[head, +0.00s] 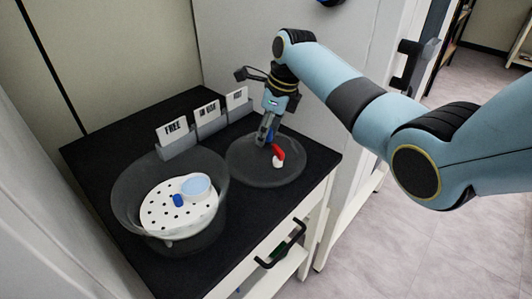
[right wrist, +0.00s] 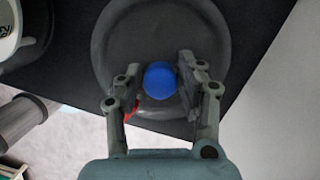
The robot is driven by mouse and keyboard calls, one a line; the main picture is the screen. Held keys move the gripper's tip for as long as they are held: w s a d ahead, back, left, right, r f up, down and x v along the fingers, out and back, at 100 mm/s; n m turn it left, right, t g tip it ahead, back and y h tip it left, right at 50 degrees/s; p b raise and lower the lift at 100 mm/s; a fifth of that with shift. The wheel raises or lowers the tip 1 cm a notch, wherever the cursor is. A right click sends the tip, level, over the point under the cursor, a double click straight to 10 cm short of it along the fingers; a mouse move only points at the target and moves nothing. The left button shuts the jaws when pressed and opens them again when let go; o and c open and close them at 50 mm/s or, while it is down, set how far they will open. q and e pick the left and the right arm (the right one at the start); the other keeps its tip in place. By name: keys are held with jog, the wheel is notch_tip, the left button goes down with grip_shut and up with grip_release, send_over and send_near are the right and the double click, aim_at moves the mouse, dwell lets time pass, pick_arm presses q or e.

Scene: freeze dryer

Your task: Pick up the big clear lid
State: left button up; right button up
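The big clear lid (head: 250,172) is a dark-looking, see-through disc on the right part of the black table top. It also shows in the right wrist view (right wrist: 112,45) as a wide grey disc. A round blue knob (right wrist: 160,80) sits over it, with a small red and white piece (head: 278,156) beside it. My right gripper (head: 265,137) points down at the lid, and in the right wrist view (right wrist: 160,78) its two fingers sit close on both sides of the blue knob and appear to touch it. The lid looks flat on the table. My left gripper is not in view.
A clear round vessel (head: 122,200) stands left of the lid. Inside is a white perforated plate (head: 160,212) with a pale blue dish (head: 196,187) and a small blue piece (head: 178,201). Grey holders with labelled cards (head: 208,113) line the back. A wall stands behind.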

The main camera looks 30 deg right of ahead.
grip_shut()
jog(key=shift+r, duration=0.15)
